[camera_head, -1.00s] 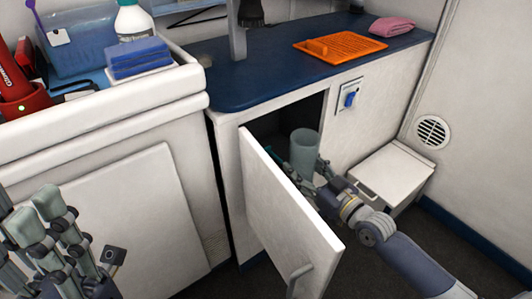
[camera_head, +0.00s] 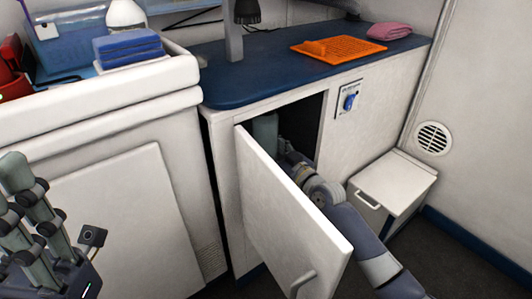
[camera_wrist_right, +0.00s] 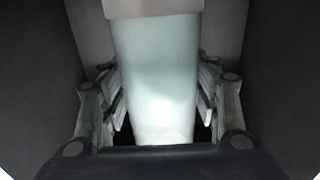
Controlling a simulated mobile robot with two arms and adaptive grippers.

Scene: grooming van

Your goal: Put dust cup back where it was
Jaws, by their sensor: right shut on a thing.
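The dust cup (camera_head: 265,131) is a grey-green translucent cylinder, now inside the open cabinet (camera_head: 312,125) under the blue counter. Only its upper part shows in the head view, above the open door. In the right wrist view the cup (camera_wrist_right: 155,75) stands between the fingers of my right gripper (camera_wrist_right: 160,105), which is shut on it. A pale block-like surface (camera_wrist_right: 152,8) lies at the cup's far end; whether they touch I cannot tell. My left gripper (camera_head: 28,195) is empty at the lower left, fingers apart, away from the cabinet.
The cabinet door (camera_head: 280,215) stands open in front of my right arm. A white bin (camera_head: 392,185) stands right of the cabinet. An orange mat (camera_head: 345,47) and a pink cloth (camera_head: 390,31) lie on the counter (camera_head: 260,75). Blue pads (camera_head: 130,47) sit on the left unit.

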